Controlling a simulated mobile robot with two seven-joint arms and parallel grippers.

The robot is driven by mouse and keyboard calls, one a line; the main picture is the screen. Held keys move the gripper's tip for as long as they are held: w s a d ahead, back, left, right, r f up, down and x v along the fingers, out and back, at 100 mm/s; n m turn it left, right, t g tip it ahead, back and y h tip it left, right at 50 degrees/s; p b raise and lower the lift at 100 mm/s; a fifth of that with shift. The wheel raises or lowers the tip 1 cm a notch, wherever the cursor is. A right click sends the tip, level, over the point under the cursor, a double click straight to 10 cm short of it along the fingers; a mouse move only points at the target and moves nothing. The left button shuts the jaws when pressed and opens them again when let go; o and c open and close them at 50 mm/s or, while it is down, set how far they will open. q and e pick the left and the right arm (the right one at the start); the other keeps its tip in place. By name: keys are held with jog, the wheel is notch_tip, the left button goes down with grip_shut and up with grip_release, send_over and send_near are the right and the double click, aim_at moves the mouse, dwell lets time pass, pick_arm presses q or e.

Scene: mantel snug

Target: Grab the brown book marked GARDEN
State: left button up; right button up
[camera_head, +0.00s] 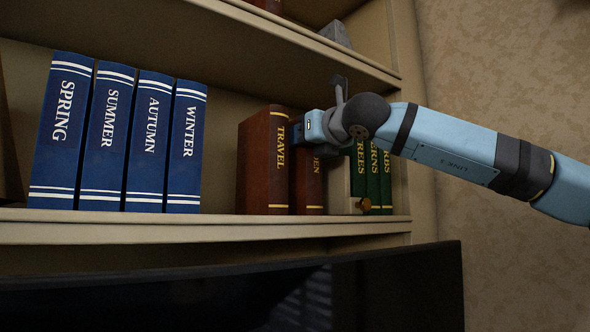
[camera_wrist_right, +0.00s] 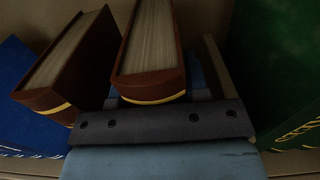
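The brown book marked GARDEN (camera_head: 309,191) stands upright on the shelf in the head view. My right gripper covers its upper spine, so only the last letters show. In the right wrist view the book (camera_wrist_right: 152,52) is in the middle, pages and a gold spine band visible. My right gripper (camera_head: 306,129) is at the book's upper part. Blue finger parts show at both sides of the book in the wrist view (camera_wrist_right: 158,98); I cannot tell whether they press on it. My left gripper is not in view.
The brown TRAVEL book (camera_head: 265,165) stands just left of it. A beige block with a brass knob (camera_head: 340,186) and several green books (camera_head: 374,180) are to the right. Several blue books (camera_head: 118,135) stand left. A shelf (camera_head: 300,45) is above, a dark screen (camera_head: 380,290) below.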

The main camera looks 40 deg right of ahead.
grip_shut()
jog(key=shift+r, duration=0.1)
